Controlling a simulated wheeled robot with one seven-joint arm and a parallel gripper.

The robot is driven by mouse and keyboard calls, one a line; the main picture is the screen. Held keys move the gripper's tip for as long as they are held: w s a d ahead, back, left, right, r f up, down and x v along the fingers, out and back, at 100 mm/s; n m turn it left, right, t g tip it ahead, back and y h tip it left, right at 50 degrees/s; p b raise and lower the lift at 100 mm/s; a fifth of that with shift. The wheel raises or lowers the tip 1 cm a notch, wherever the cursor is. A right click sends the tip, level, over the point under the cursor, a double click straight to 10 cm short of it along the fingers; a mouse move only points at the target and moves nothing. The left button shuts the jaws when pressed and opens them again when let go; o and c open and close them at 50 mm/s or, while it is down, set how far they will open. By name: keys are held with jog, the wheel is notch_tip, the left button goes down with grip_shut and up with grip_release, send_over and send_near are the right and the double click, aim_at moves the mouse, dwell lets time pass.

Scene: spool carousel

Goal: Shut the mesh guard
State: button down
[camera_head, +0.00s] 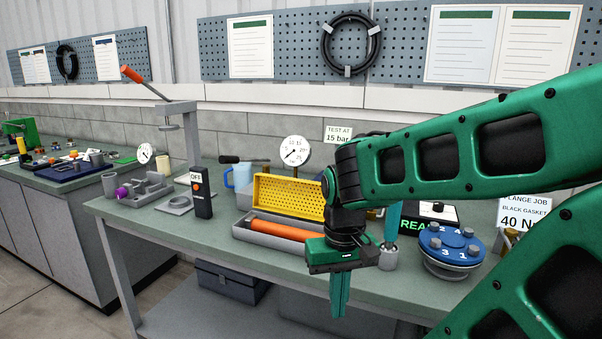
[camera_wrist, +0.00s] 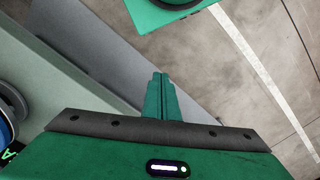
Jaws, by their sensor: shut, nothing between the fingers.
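The yellow mesh guard (camera_head: 283,197) stands raised at the back of a long grey trough (camera_head: 262,240) on the bench. An orange cylinder (camera_head: 285,230) lies in the trough, uncovered. My arm hides the guard's right end. My gripper (camera_head: 339,312) points down at the bench's front edge, in front and to the right of the trough, apart from the guard. Its green fingers are together and empty. They also show closed in the wrist view (camera_wrist: 158,80), over the bench edge and the floor; the guard is not in that view.
A pressure gauge (camera_head: 293,151) stands behind the guard, and a black switch box (camera_head: 201,196) stands left of the trough. A blue numbered flange (camera_head: 450,243) is at the right. A grey press (camera_head: 183,135) with an orange handle stands farther left. Floor lies in front of the bench.

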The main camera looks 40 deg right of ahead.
jog(key=shift+s+d, duration=0.1)
jog(key=shift+d, duration=0.25)
